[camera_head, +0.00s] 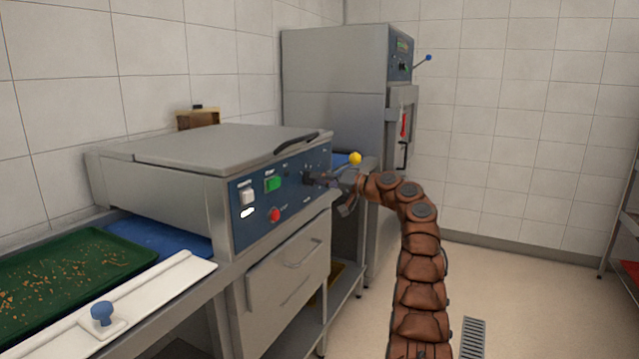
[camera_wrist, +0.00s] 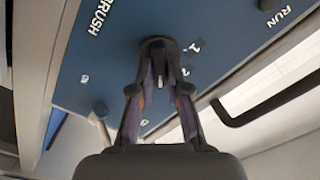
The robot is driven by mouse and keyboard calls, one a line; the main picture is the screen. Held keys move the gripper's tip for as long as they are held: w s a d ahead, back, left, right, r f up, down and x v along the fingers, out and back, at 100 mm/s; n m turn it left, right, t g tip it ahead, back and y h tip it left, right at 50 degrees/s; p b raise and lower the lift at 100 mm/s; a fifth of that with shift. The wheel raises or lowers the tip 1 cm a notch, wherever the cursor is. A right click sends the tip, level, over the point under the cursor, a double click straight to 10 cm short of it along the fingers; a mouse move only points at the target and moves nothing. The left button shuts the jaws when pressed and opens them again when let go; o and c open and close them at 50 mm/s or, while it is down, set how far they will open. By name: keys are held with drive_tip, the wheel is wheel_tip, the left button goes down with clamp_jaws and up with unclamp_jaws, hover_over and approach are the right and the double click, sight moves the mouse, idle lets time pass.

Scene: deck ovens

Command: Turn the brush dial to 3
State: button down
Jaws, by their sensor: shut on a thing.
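The brush dial (camera_wrist: 157,48) is a dark round knob on the blue control panel (camera_wrist: 120,45), beside the word BRUSH. My gripper (camera_wrist: 160,86) is shut on it, one finger on each side. A pale pointer mark shows between the fingers, toward the bottom of the wrist view. Marks 1 and 2 show to the right of the dial; other marks lie lower and to the left, partly unclear. I cannot tell exactly which mark the pointer meets.
A green button (camera_head: 272,184) and a red knob (camera_head: 274,215) are on the panel's left part. A yellow-tipped lever (camera_head: 355,159) stands just beyond my gripper. A dark handle (camera_wrist: 265,104) lies near it in the wrist view. Open floor (camera_head: 530,290) is at right.

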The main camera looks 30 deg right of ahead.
idle(0.4)
drive_tip(key=c, duration=1.1)
unclamp_jaws()
drive_tip(key=shift+c, duration=0.2)
drive_tip(key=v, duration=1.2)
drive_tip(key=shift+f, duration=0.1)
